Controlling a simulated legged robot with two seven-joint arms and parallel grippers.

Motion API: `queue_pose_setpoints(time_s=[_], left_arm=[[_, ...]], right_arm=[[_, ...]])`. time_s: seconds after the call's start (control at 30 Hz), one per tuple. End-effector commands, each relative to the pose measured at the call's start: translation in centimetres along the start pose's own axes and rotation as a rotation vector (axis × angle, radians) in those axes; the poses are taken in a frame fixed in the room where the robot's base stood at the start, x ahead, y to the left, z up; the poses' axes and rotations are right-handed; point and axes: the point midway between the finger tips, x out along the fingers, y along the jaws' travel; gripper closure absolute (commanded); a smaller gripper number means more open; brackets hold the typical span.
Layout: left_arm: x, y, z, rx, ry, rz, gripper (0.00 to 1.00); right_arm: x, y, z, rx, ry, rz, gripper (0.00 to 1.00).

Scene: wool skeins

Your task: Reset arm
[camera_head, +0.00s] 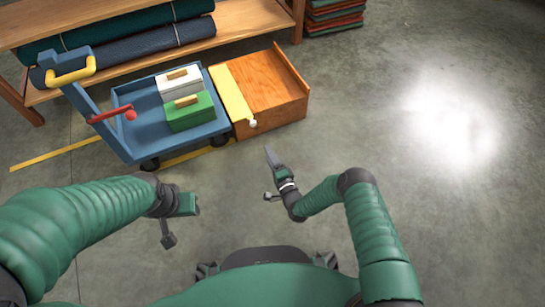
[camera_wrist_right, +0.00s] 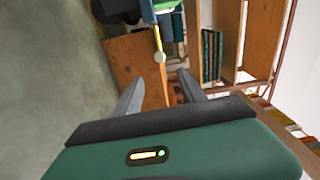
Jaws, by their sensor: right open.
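My right gripper (camera_head: 272,157) is raised over the concrete floor, in front of the wooden platform (camera_head: 267,85). In the right wrist view its two fingers stand apart with nothing between them, so the right gripper (camera_wrist_right: 162,95) is open and empty. My left arm comes in from the left, and its gripper (camera_head: 190,204) hangs over the floor below the cart. Its fingers cannot be made out clearly.
A blue cart (camera_head: 140,124) with a red lever (camera_head: 110,115) carries a white box (camera_head: 178,83) and a green box (camera_head: 190,111). A yellow plate (camera_head: 231,92) lies beside it on the platform. A shelf (camera_head: 120,75) with dark rolls stands behind. Floor at right is clear.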

Motion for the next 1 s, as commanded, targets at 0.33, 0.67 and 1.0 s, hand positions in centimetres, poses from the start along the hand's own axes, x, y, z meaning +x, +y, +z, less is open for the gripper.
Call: queue_pose_setpoints(time_s=[0.33,0.67,1.0], left_arm=[[0.0,0.0,0.0,-0.001,0.0,0.0,0.59],[-5.3,0.0,-1.3,0.0,0.0,0.0,0.59],[-11.8,0.0,-2.8,0.0,0.0,0.0,0.59]], right_arm=[[0.0,-0.1,0.0,0.0,-0.001,-0.001,0.52],[2.2,-11.6,-1.4,-0.448,-0.205,0.316,0.52],[-12.8,-28.7,-8.2,-1.009,-0.497,0.892,0.52]])
